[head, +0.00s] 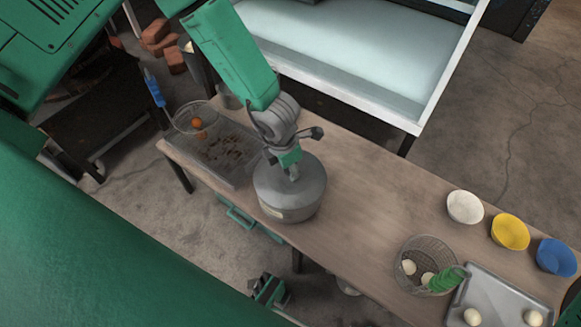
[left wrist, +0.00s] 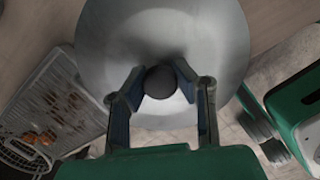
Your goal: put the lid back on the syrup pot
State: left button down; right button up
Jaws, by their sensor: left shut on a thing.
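The syrup pot (head: 282,205) is a round grey metal pot standing on the wooden table, near its front edge. The lid (head: 312,172) is a grey disc with a dark round knob (left wrist: 161,82). My left gripper (head: 293,176) is right above the pot, pointing down. In the left wrist view, its two fingers (left wrist: 160,88) close around the knob from both sides, and the lid (left wrist: 195,35) fills the upper middle. The lid lies over the pot; I cannot tell whether it is seated or slightly above the rim. My right gripper (head: 268,290) seems to show below the table's front edge.
A tray with dark bits (head: 228,158) and a wire sieve (head: 183,122) holding an orange ball lie left of the pot. White (head: 465,207), yellow (head: 510,232) and blue (head: 556,257) bowls, a wire basket (head: 428,250) and a grey tray (head: 500,292) stand right. The table between is clear.

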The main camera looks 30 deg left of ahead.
dwell(0.4)
pick_arm(q)
jog(key=c, duration=0.8)
grip_release()
jog(key=shift+o, duration=0.2)
jog(key=shift+r+p, duration=3.5)
jog(key=shift+p, duration=0.2)
grip_shut()
